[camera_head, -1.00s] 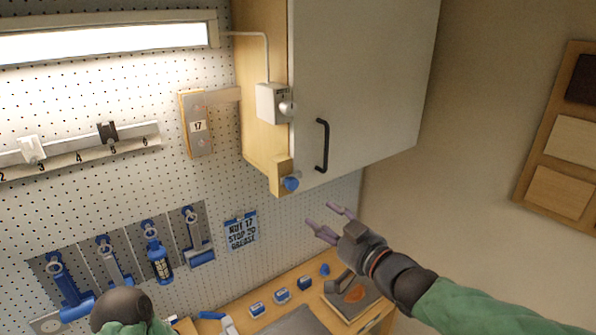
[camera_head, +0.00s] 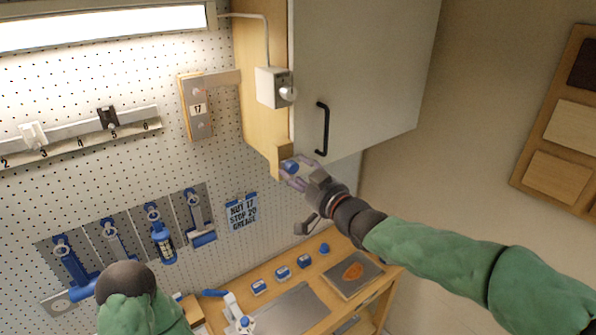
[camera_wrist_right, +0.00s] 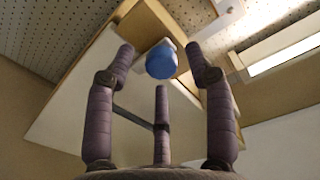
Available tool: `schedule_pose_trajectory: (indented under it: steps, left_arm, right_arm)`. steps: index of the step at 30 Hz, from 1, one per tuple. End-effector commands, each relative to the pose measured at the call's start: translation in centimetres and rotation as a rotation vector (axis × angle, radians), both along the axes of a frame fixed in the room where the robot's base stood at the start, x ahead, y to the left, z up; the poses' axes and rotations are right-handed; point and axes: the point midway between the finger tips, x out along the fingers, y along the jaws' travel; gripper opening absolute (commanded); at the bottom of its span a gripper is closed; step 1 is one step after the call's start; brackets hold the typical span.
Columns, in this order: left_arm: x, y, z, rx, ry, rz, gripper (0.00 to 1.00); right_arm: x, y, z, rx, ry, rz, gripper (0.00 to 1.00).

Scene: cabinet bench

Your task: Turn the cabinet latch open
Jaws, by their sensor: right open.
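The cabinet (camera_head: 365,75) hangs on the wall, its pale door closed with a black bar handle (camera_head: 322,129). The latch is a blue knob (camera_head: 289,167) on a wooden block at the cabinet's lower left corner. My right gripper (camera_head: 296,174) is at the knob, its purple fingers open and partly covering it. In the right wrist view the blue knob (camera_wrist_right: 161,62) sits between the spread fingertips (camera_wrist_right: 162,66), with a gap at each side. I cannot tell whether any finger touches it. My left gripper is not in view.
A white switch box (camera_head: 272,87) is on the cabinet side above the latch. A wooden plate marked 17 (camera_head: 197,108) and blue-handled tools (camera_head: 162,240) hang on the pegboard. Small blue items (camera_head: 283,273) and a tray (camera_head: 354,275) are on the bench below.

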Motion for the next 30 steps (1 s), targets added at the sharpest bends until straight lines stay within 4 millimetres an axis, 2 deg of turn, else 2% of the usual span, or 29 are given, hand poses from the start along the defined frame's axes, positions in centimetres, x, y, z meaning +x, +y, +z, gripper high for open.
schedule_pose_trajectory:
  steps: [10, 11, 16, 25, 30]
  left_arm:
    - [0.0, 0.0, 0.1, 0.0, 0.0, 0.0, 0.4]
    - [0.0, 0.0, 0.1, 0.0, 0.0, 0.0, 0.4]
    - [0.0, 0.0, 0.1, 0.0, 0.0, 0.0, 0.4]
    - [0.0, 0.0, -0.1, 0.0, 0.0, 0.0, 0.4]
    - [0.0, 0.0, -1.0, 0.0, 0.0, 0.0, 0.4]
  right_arm:
    - [0.3, 0.2, 0.0, 0.001, -0.001, 0.0, 0.54]
    - [0.3, 0.2, 0.0, 0.0, 0.0, 0.0, 0.48]
    - [0.3, 0.2, 0.0, 0.0, 0.0, 0.0, 0.0]
    - [0.3, 0.2, -0.2, -0.009, -0.003, 0.0, 0.0]
    - [0.3, 0.2, -0.4, -0.046, -0.03, 0.0, 0.0]
